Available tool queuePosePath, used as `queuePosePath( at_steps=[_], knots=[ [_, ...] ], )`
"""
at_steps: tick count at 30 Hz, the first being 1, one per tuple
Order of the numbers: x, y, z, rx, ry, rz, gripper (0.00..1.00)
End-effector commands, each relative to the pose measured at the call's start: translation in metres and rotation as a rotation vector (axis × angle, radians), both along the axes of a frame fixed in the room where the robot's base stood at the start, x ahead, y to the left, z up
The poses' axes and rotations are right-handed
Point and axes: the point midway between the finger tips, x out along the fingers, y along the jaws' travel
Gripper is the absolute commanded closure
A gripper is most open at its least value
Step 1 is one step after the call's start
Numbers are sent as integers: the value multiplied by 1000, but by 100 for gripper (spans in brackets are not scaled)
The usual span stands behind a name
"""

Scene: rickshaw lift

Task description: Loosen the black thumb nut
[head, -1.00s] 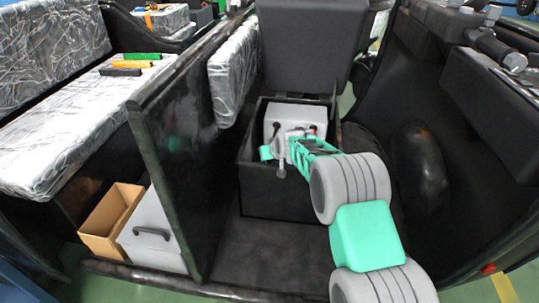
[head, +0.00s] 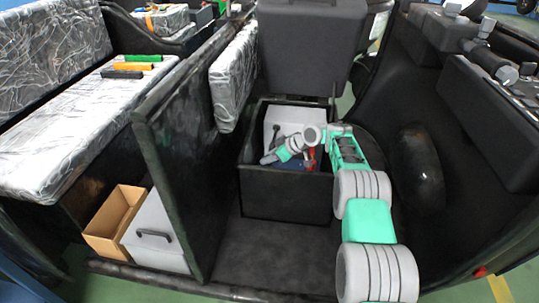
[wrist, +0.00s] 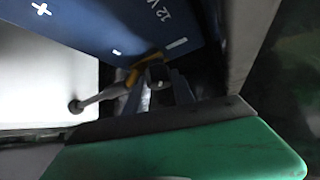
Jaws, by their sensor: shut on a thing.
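A blue battery (wrist: 110,22) marked "12 V", with plus and minus signs, fills the upper part of the wrist view. A small dark piece, seemingly the black thumb nut (wrist: 157,72), sits at its edge beside a yellowish part (wrist: 146,62). My gripper (wrist: 157,84) has its fingers on either side of this dark piece and is shut on it. A grey rod-like lead (wrist: 98,97) with a dark round end runs from there to the left. In the head view my arm reaches into the open black box, and the fingertips are not clear there.
The black box (head: 287,196) has tall walls close around my gripper. A white box (head: 284,118) stands inside it, with a red part (head: 312,158) nearby. A dark partition (head: 178,150) rises to the left. The floor in front (head: 270,250) is clear.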

Motion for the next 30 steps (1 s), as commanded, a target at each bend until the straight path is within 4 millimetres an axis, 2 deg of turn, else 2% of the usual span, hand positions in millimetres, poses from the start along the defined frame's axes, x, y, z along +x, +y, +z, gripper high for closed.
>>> queuePosePath(
  at_steps=[12, 29, 30],
  knots=[
    [0, 0, -1, 0, 2, 80, 100],
    [0, 1, -1, 0, 1, 94, 100],
    [0, 1, -1, 0, 1, 94, 69]
  ],
)
